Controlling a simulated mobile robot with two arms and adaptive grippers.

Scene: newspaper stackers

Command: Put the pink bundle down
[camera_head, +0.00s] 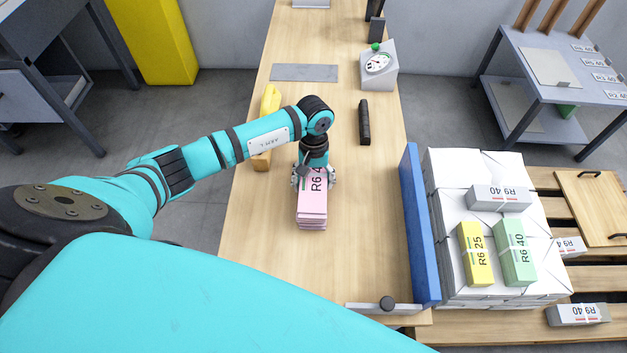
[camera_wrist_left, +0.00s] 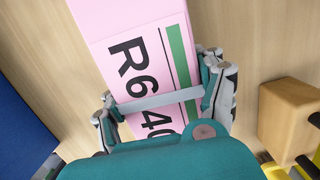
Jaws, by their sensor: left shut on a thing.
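The pink bundle (camera_head: 312,205) is a stack of pink sheets marked "R6 4..." on the wooden bench, below my left gripper (camera_head: 313,178). The gripper is shut on the bundle near its far end, seen from above. In the left wrist view the pink bundle (camera_wrist_left: 130,25) lies between the fingers of my left gripper (camera_wrist_left: 165,100), with a light band across it. Whether the bundle touches the bench or hangs just above it is hard to tell. My right gripper is not in view.
The wooden bench (camera_head: 350,240) is clear around the bundle. A blue panel (camera_head: 420,225) stands along its right edge. A black bar (camera_head: 364,122), a dial scale (camera_head: 378,65) and a grey mat (camera_head: 304,72) are farther back. White stacks (camera_head: 450,170) with yellow and green bundles stand right.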

